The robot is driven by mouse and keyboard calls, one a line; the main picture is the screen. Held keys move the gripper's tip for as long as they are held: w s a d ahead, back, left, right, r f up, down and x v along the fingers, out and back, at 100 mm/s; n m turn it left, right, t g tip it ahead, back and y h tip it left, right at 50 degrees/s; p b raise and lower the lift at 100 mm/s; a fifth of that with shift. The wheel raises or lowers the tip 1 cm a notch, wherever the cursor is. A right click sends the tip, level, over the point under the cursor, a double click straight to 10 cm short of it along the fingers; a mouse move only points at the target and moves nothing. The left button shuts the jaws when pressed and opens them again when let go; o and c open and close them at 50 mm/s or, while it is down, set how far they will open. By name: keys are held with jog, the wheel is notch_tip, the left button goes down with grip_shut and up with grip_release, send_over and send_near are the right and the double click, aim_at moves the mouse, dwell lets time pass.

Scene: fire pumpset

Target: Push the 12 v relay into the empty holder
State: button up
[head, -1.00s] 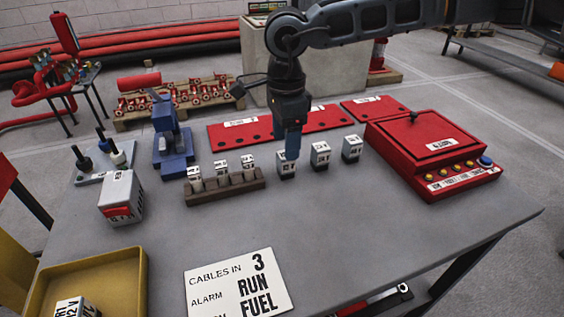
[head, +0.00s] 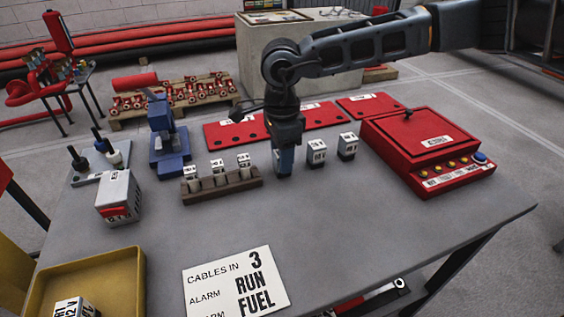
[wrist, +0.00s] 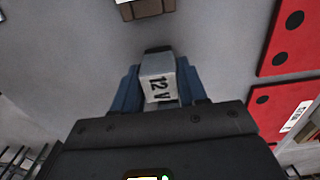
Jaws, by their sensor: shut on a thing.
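My gripper (head: 284,170) points down over the middle of the table, its blue fingers shut on the 12 V relay. The relay (wrist: 158,82) is a grey-white block marked 12 V, seen between the fingers in the wrist view; in the head view the gripper mostly hides it. I cannot tell whether it touches the table. Just left of the gripper is a brown rack (head: 222,187) with three small white-topped blocks along it; its end also shows in the wrist view (wrist: 146,9). I cannot make out an empty holder.
Two similar relays (head: 316,152) (head: 347,146) stand right of the gripper. Behind are red panels with holes (head: 235,132); a red box (head: 425,150) is at right. A blue press (head: 166,135), grey block (head: 119,196) and yellow tray (head: 95,262) are left. The front right table is clear.

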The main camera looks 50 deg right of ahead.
jog(key=c, duration=0.5)
jog(key=shift+r, duration=0.1)
